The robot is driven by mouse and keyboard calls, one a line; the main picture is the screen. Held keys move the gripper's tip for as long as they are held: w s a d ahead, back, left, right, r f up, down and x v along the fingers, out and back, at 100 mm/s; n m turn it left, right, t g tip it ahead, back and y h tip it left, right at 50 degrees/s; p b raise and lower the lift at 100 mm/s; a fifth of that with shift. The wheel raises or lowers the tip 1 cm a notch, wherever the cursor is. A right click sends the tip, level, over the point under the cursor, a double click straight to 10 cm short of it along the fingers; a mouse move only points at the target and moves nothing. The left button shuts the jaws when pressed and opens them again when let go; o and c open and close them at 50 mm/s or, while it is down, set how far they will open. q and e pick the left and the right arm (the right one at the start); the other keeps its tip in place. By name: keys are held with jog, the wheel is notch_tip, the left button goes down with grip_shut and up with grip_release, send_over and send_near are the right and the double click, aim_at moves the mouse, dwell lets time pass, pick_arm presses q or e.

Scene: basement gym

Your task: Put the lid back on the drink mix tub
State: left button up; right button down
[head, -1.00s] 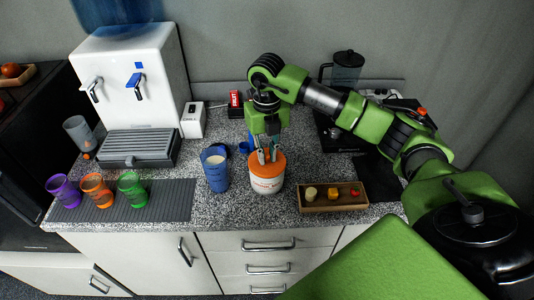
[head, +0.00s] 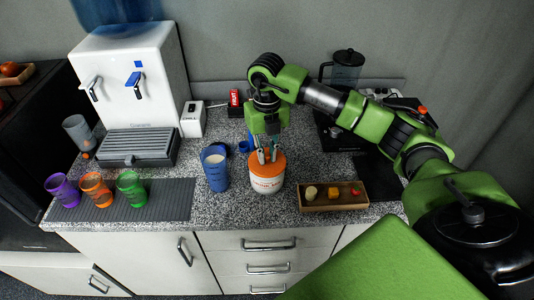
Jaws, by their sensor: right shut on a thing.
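The drink mix tub (head: 267,188) is white with a printed label and stands upright on the speckled counter. Its orange lid (head: 276,169) sits on top of the tub and looks about level; whether it is fully seated I cannot tell. My right gripper (head: 268,157) points down from above with its fingers shut on the lid's upper part. The gripper hides the back of the lid. My left gripper is not in view.
A blue cup (head: 215,174) with pale contents stands close left of the tub. A wooden tray (head: 333,203) with small food pieces lies to the right. Purple, orange and green cups (head: 131,189) stand on a grey mat at left, before a water dispenser (head: 133,85).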

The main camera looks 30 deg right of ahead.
jog(key=c, duration=1.4)
grip_release()
jog(key=shift+c, duration=0.2)
jog(key=shift+r+p, duration=2.25)
jog(key=shift+r, duration=1.3)
grip_shut()
